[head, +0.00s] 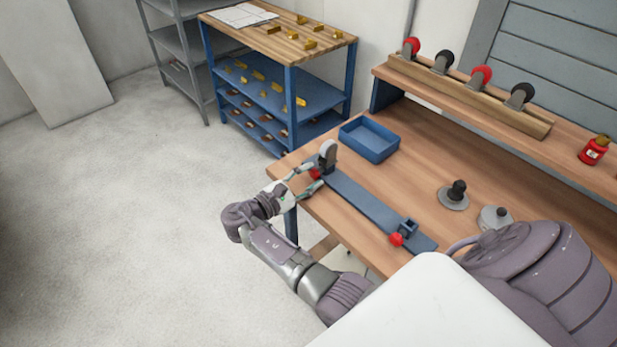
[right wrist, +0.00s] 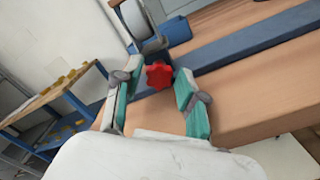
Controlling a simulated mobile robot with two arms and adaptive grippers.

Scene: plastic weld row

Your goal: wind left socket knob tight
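The left socket knob (head: 315,173) is red and sits at the left end of a blue-grey rail (head: 365,205) on the bench. It also shows as a lobed red knob in the right wrist view (right wrist: 158,75). A grey wheel (head: 328,154) stands upright in the socket behind it. My right gripper (head: 303,180) is open at the knob, with the green-padded fingertips on either side of it. Gaps show between the knob and both fingers in the right wrist view (right wrist: 156,88). The right socket (head: 408,227) looks empty and has its own red knob (head: 396,240). My left gripper is not in view.
A blue tray (head: 348,146) stands behind the rail. Two round-based grey pieces (head: 453,202) (head: 490,222) stand right of it. Red and black wheels stand in a wooden rack (head: 470,92) on the shelf, near a red container (head: 592,152). A blue-framed shelf unit (head: 290,90) stands beyond the bench.

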